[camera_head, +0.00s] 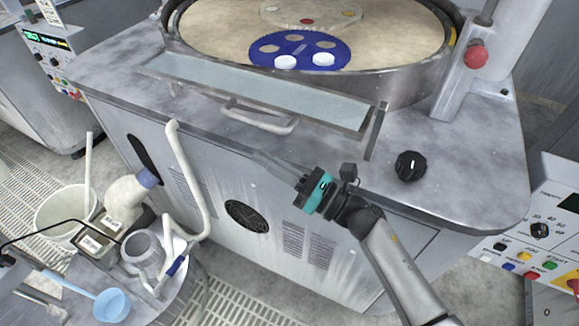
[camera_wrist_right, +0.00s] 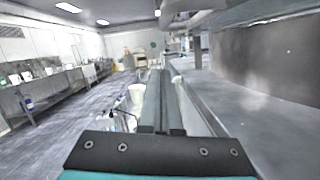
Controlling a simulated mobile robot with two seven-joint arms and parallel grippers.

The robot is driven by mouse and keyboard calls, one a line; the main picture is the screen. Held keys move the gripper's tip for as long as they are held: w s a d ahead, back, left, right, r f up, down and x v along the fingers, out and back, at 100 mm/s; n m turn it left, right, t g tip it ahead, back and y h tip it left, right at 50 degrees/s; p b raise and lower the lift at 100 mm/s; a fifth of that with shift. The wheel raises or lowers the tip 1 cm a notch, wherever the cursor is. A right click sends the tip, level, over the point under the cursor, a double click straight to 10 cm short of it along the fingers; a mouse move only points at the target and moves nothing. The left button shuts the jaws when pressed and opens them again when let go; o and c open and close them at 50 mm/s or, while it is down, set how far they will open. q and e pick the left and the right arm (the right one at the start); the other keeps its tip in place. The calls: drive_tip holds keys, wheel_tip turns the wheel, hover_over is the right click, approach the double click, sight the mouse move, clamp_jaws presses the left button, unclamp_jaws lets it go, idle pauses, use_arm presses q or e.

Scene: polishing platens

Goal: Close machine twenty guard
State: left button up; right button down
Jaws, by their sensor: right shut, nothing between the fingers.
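The guard (camera_head: 262,92) is a long clear panel in a grey metal frame. In the head view it lies tilted outward along the front of the polishing machine (camera_head: 450,180), below the round platen rim. A bar handle (camera_head: 258,119) is on its front edge. My right gripper (camera_head: 264,159) is shut and empty. Its fingers point up and left, below and a little right of the handle, with no clear contact. In the right wrist view its two fingers (camera_wrist_right: 162,100) lie together. My left gripper is not in view.
A blue carrier (camera_head: 300,48) with white discs lies on the tan platen (camera_head: 395,35). A black knob (camera_head: 410,166) and a red button (camera_head: 475,56) are at the right. A cart with jugs, a blue ladle (camera_head: 112,304) and a white bucket (camera_head: 65,212) crowd the lower left.

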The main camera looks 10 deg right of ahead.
drive_tip(key=shift+w+a+r+p, duration=0.2)
drive_tip(key=shift+w+r+p, duration=0.2)
drive_tip(key=shift+r, duration=0.3)
drive_tip(key=shift+w+a+r+p, duration=0.2)
drive_tip(key=shift+w+r+p, duration=0.15)
drive_tip(key=shift+r, duration=0.4)
drive_tip(key=shift+w+a+r+p, duration=0.2)
drive_tip(key=shift+w+r+p, duration=0.2)
drive_tip(key=shift+r, duration=0.3)
